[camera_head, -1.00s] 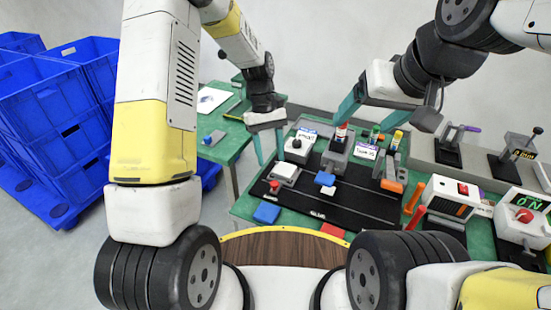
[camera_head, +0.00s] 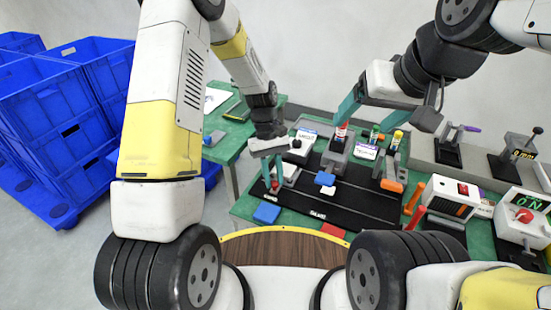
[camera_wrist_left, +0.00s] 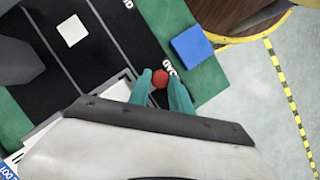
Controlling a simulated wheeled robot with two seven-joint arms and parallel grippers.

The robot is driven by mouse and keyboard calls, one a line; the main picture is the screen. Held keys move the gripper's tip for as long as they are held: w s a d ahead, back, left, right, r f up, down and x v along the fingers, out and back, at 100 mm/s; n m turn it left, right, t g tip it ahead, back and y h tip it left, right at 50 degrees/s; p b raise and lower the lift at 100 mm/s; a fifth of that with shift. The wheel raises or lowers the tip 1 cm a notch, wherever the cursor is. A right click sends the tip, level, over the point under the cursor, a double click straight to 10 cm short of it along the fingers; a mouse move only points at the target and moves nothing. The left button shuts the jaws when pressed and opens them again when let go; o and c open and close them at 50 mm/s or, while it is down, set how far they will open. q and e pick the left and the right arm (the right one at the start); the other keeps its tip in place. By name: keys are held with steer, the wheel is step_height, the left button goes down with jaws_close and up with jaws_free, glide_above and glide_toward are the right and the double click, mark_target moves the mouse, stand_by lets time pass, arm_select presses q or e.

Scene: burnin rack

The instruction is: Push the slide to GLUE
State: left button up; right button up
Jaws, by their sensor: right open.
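The dark slide board (camera_head: 345,200) lies on the green table, with light track lines and small white labels along its front edge. A red knob (camera_wrist_left: 160,77) stands at the board's left end, beside a white label whose text I cannot read clearly. My left gripper (camera_wrist_left: 160,75) has its two teal fingertips on either side of the knob, close against it. In the head view my left gripper (camera_head: 273,184) partly hides the knob and a light grey block behind it. My right gripper (camera_head: 363,135) is open and empty above the board's back fixtures.
A blue square (camera_head: 267,213) lies left of the board's front edge. A blue-and-white piece (camera_head: 325,180) sits mid-board. Orange-handled tools and a red-button box (camera_head: 524,215) stand right. Blue crates (camera_head: 60,120) are far left.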

arm_select(q)
jaws_close()
stand_by(1.1)
